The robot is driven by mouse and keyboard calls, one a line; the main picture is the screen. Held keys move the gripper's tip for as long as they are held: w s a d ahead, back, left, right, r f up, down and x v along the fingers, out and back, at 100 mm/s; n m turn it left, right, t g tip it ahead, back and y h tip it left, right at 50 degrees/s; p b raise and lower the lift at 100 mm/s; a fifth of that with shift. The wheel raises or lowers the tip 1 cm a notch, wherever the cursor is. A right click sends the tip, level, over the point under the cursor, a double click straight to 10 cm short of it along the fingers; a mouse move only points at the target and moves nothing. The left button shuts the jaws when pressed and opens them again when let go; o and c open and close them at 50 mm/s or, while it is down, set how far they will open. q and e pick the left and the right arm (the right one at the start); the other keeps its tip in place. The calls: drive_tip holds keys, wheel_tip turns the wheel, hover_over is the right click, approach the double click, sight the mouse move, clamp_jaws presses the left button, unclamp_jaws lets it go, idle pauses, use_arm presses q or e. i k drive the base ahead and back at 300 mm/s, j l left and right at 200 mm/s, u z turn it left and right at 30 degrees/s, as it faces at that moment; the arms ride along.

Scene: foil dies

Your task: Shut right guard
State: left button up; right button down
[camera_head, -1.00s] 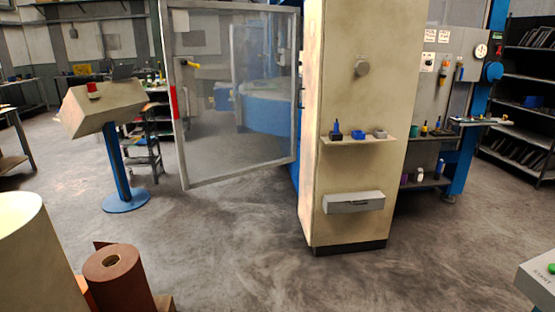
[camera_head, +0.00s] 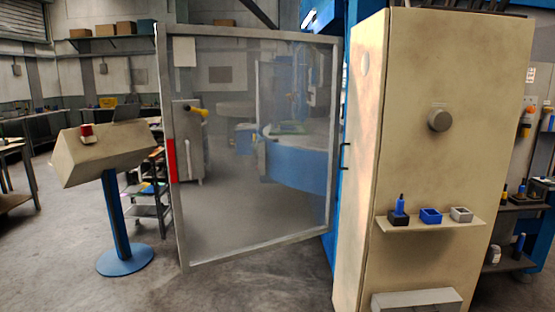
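A guard door (camera_head: 255,250) with a grey metal frame and a clear panel stands swung out, left of a tall cream cabinet (camera_head: 440,80). Its right edge is beside the cabinet, where dark hinges show. Its free left edge carries a red strip (camera_head: 172,160). A yellow and black handle (camera_head: 199,111) shows near the upper left of the panel. Through the panel I see a blue round machine table (camera_head: 300,165). I cannot tell from this view whether this is the right guard. Neither of my grippers is in view.
A cream control box with a red button (camera_head: 87,130) stands on a blue post (camera_head: 115,215) left of the door. A shelf (camera_head: 430,224) on the cabinet holds small blue and grey items. The floor (camera_head: 225,290) before the door is clear.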

sight(182, 130)
drive_tip(key=i+j, duration=0.2)
drive_tip(key=i, duration=0.15)
drive_tip(key=i+u, duration=0.25)
drive_tip(key=i, duration=0.3)
drive_tip(key=i+l+u, duration=0.1)
drive_tip(key=i+u, duration=0.15)
drive_tip(key=i, duration=0.3)
